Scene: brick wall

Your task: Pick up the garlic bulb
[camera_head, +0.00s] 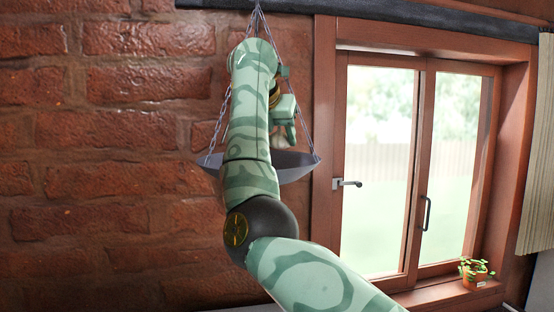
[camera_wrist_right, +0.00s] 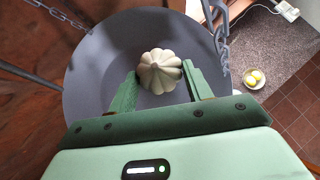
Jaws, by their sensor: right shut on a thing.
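The garlic bulb (camera_wrist_right: 161,72) is pale and ribbed, and in the right wrist view it sits between the two green fingers of my right gripper (camera_wrist_right: 159,80). The gripper is shut on it. The grey hanging bowl (camera_wrist_right: 90,82) lies behind the bulb in that view. In the head view my right gripper (camera_head: 290,133) points down over the bowl (camera_head: 296,175), and a small pale part of the bulb (camera_head: 278,141) shows by the fingers. I cannot tell whether the bulb touches the bowl. My left gripper is not in view.
Chains (camera_head: 311,137) hold the bowl up in front of a brick wall (camera_head: 110,150). A wood-framed window (camera_head: 325,110) and a potted plant (camera_head: 474,279) are on the right.

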